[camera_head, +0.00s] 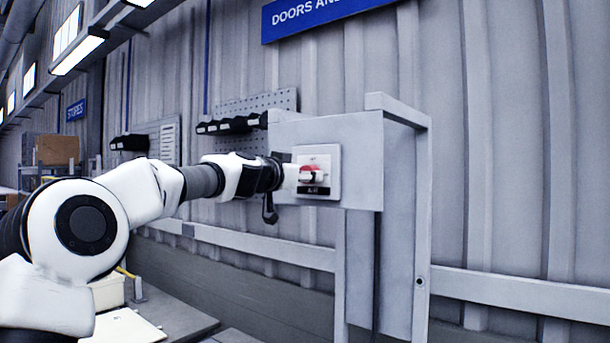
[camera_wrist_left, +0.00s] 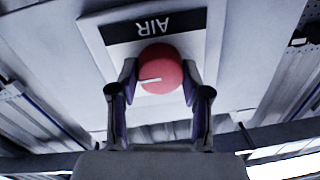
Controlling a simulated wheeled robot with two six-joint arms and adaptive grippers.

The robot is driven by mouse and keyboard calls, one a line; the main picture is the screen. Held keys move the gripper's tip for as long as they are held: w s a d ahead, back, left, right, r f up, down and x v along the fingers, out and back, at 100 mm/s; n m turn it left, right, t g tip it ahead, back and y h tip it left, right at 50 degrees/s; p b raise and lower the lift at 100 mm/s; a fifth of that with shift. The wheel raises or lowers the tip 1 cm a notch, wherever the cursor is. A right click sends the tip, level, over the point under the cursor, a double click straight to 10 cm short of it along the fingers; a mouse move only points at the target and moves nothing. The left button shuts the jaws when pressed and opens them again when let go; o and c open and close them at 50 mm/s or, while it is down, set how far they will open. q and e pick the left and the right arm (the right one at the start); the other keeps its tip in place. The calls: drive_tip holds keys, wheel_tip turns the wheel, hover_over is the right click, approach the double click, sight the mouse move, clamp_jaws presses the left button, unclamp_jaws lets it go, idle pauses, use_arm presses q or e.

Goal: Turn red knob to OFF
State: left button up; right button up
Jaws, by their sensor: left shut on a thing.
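The red knob (camera_head: 308,174) sits on a light square plate (camera_head: 328,158) on the front of a grey box. In the left wrist view the red knob (camera_wrist_left: 161,70) is round, with a white pointer line across its left part. A black label reading AIR (camera_wrist_left: 155,26) shows upside down beside it. My left gripper (camera_head: 290,175) reaches the knob from the left. In the left wrist view its two fingers (camera_wrist_left: 160,82) stand on either side of the knob, shut on it. The knob's far side is partly hidden in the head view. My right gripper is not in view.
The grey box (camera_head: 360,140) is fixed to a grey post frame (camera_head: 422,220) before a corrugated wall. A rail (camera_head: 510,293) runs along the wall. Black bins (camera_head: 232,124) hang on a pegboard behind my left arm. Shelves with boxes (camera_head: 55,150) stand far left.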

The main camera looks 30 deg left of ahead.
use_arm(q)
drive_tip(key=shift+n, duration=0.3)
drive_tip(key=shift+a+n+g+h+p, duration=0.15)
drive_tip(key=shift+n+p, duration=0.45)
drive_tip(key=shift+n, duration=2.15)
drive_tip(key=shift+d+n+g+h+p, duration=0.1)
drive_tip(key=shift+n+h+p, duration=0.3)
drive_tip(key=shift+n, duration=2.4)
drive_tip(key=shift+a+n+g+h+p, duration=0.1)
drive_tip(key=shift+n+p, duration=0.65)
drive_tip(key=shift+n, duration=2)
drive_tip(key=shift+r, duration=0.1)
drive_tip(key=o, duration=1.2)
drive_tip(key=shift+c, duration=0.2)
drive_tip(key=shift+w+d, duration=0.2)
drive_tip(key=shift+w, duration=0.1)
